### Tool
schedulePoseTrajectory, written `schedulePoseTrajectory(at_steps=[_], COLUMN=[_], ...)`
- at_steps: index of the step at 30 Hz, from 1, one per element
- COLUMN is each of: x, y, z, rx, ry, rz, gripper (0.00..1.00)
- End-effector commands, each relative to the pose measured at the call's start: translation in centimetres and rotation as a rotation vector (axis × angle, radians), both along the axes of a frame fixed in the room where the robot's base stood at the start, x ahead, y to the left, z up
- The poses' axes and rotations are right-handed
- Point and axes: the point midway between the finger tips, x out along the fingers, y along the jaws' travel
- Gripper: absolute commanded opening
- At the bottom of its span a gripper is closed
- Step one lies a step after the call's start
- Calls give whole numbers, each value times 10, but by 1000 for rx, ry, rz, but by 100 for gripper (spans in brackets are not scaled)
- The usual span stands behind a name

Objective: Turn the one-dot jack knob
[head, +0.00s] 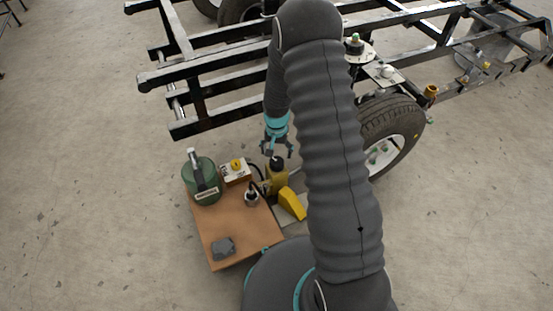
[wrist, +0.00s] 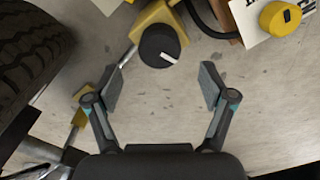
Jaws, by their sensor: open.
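A round black knob (wrist: 158,46) with one white line on its top sits on a yellow jack body (wrist: 160,16) in the wrist view. I cannot make out any dots on it. In the head view the black knob (head: 277,162) tops the yellow jack (head: 277,183) beside the wooden board. My gripper (head: 277,150) is above the knob, pointing down. In the wrist view my gripper (wrist: 162,82) is open and empty, its fingers spread wider than the knob. The knob lies a little beyond the fingertips, roughly centred between them, with no visible contact.
A wooden board (head: 230,230) bears a green canister (head: 201,182), a white box with a yellow knob (head: 236,164), and a grey block (head: 223,247). A yellow wedge (head: 293,204) lies near the jack. The vehicle frame and a tyre (head: 391,120) stand close by on the right.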

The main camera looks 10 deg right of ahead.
Motion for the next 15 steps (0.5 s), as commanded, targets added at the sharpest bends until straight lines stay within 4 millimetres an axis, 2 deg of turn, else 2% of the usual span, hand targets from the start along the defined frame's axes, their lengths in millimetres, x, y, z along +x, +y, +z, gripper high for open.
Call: schedulePoseTrajectory(at_steps=[1, 6, 10, 15], x=[1, 0, 0, 0], y=[0, 0, 0, 0], z=[11, 36, 48, 52], rx=[0, 0, 0, 0], ry=[-4, -1, 1, 1], rz=[0, -1, -1, -1], gripper=[82, 82, 82, 82])
